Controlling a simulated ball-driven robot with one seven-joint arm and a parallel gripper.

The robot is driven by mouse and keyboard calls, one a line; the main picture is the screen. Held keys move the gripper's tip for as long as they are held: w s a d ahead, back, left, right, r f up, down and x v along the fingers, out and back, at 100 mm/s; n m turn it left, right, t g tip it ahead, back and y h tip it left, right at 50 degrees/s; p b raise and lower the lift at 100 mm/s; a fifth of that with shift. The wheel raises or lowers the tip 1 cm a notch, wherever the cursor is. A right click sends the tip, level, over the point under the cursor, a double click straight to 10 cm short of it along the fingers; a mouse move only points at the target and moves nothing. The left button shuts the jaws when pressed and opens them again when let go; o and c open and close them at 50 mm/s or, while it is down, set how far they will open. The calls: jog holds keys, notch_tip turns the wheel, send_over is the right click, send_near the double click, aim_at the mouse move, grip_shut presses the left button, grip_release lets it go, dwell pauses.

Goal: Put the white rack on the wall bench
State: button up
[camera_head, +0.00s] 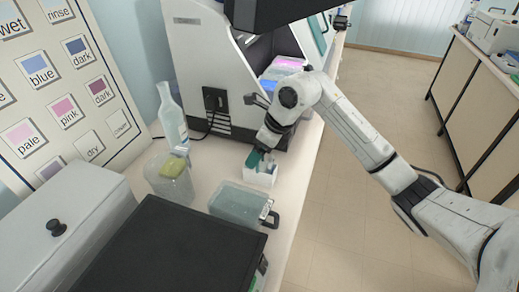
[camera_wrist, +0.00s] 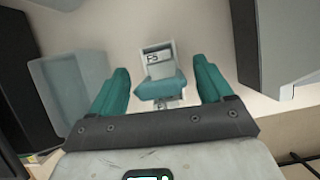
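The small white rack (camera_head: 262,180) is beside the front foot of the big white machine on the pale wall bench (camera_head: 288,196). In the wrist view the rack (camera_wrist: 157,54) has a dark printed label and a teal part at its near end. My gripper (camera_head: 264,158) is over the rack, pointing down. In the wrist view its two teal fingers (camera_wrist: 160,82) are spread, one on each side of the rack, with gaps visible between. The rack appears to rest on the bench, but its underside is hidden.
A translucent lidded tank (camera_head: 238,204) stands just in front of the rack. A beaker with a green sponge (camera_head: 173,168) and a clear bottle (camera_head: 172,118) are to the left. The white machine (camera_head: 205,65) rises behind. A dark-topped box (camera_head: 165,250) fills the near bench.

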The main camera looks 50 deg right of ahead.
jog(key=shift+r, duration=0.25)
jog(key=b+v, duration=0.1)
jog(key=v, duration=1.1)
